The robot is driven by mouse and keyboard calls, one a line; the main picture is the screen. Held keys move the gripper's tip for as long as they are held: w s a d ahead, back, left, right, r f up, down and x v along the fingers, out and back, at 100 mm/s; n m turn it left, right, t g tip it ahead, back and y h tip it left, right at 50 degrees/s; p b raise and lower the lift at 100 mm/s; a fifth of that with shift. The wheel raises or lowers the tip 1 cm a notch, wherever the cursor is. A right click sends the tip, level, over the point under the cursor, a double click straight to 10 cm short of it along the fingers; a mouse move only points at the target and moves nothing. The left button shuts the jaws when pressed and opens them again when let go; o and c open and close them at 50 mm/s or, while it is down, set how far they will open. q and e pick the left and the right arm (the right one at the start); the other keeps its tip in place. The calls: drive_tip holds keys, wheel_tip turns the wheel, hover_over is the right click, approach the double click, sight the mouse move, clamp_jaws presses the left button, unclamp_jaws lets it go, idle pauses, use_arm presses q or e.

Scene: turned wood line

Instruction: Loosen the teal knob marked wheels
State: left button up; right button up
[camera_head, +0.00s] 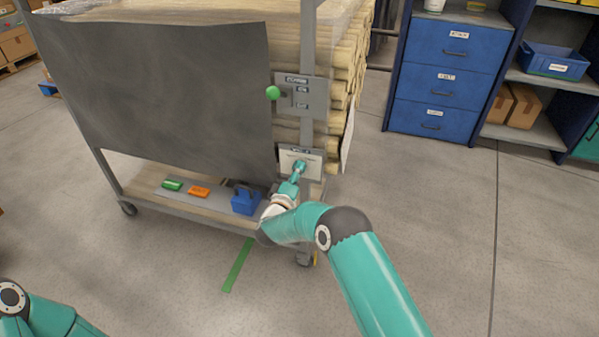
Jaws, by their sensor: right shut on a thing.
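The teal knob (300,165) is on a pale plate (312,157) low on the cart's right post. The label above it is too small to read. My right gripper (296,177) comes up from below and is shut on the knob. The fingers and wrist hide part of it. Only a piece of my left arm shows at the bottom left corner, and its gripper is out of the picture.
A green ball knob (273,92) sticks out from a grey plate (305,96) above. The cart (190,215) bears wooden rods behind a dark sheet (160,90). Its lower shelf holds a blue caddy (245,203), a green block (172,185) and an orange block (199,192). The floor at right is clear.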

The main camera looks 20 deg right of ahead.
drive_tip(key=shift+a+f+n, duration=0.1)
drive_tip(key=shift+f+n, duration=0.1)
drive_tip(key=shift+n, duration=0.9)
drive_tip(key=shift+a, duration=0.1)
drive_tip(key=o, duration=1.1)
drive_tip(key=shift+o, duration=0.2)
drive_tip(key=shift+r, duration=0.1)
drive_tip(key=v, duration=1.2)
